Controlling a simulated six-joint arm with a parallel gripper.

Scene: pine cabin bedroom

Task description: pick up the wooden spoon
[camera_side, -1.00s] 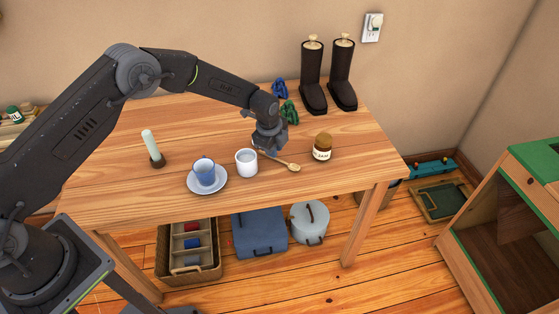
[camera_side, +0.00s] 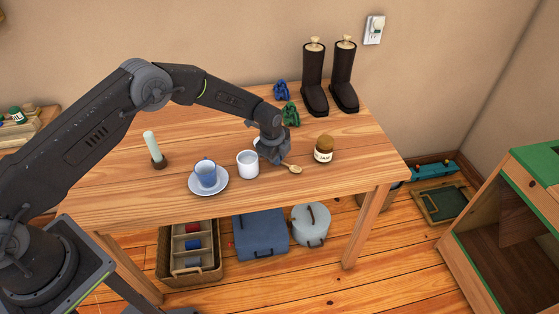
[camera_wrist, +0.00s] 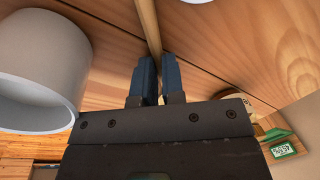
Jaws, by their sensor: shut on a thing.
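The wooden spoon (camera_side: 295,169) lies on the table between the white mug and the jam jar. In the side view only its bowl end shows, and my gripper (camera_side: 277,160) covers the handle. In the wrist view the spoon's handle (camera_wrist: 149,28) runs between the two blue fingers of my gripper (camera_wrist: 158,80), which are shut on it. I cannot tell whether the spoon is clear of the tabletop.
The white mug (camera_side: 248,165) stands close left of my gripper; it also shows in the wrist view (camera_wrist: 35,75). A blue cup (camera_side: 205,172) on a saucer (camera_side: 222,186), a candle (camera_side: 152,145), a jam jar (camera_side: 323,150) and boots (camera_side: 313,80) stand on the table (camera_side: 130,195).

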